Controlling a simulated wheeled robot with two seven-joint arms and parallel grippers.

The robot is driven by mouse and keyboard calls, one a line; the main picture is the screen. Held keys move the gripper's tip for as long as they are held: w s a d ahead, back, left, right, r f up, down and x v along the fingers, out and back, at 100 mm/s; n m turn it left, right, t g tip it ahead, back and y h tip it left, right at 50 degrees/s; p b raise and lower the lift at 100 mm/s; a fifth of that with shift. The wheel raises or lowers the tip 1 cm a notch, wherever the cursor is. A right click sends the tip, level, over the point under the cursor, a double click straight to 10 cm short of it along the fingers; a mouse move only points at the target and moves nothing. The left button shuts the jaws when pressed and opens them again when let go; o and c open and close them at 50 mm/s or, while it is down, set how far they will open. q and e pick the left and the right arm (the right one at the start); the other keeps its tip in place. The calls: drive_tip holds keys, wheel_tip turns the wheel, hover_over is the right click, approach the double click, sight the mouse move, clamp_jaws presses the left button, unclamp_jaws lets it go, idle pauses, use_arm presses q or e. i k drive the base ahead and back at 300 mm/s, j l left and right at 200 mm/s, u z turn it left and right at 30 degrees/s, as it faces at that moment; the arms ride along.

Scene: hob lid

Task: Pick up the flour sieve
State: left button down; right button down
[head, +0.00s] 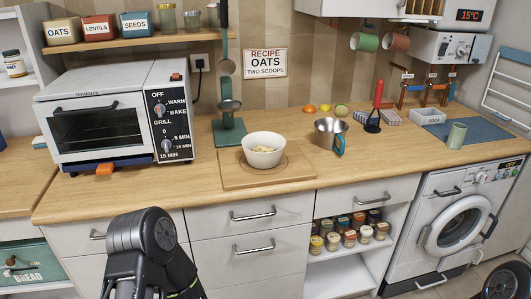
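A metal cup with a blue handle (331,133) stands upright on the wooden counter, right of the white bowl. It looks like a mug-shaped flour sieve, but its inside is too small to make out. Nothing of mine touches it. A black link of my arm rises at the bottom left, in front of the drawers and well short of the cup. No fingers of either gripper show.
A white bowl (263,149) with pale contents stands on a wooden board (237,181). A green utensil stand (229,132) is behind it to the left. A toaster oven (112,114) fills the left counter. A red-handled tool (376,106) stands right of the cup.

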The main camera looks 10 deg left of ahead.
sight(334, 138)
drive_tip(key=i+l, duration=0.1)
drive_tip(key=l, duration=0.3)
drive_tip(key=l+z, duration=0.15)
drive_tip(key=l, duration=0.2)
drive_tip(key=i+l, duration=0.15)
drive_tip(key=l, duration=0.2)
drive_tip(key=i+l+z, duration=0.1)
drive_tip(key=l, duration=0.3)
drive_tip(key=i+l, duration=0.15)
drive_tip(key=l, duration=0.2)
drive_tip(key=i+l+z, duration=0.15)
drive_tip(key=l, duration=0.2)
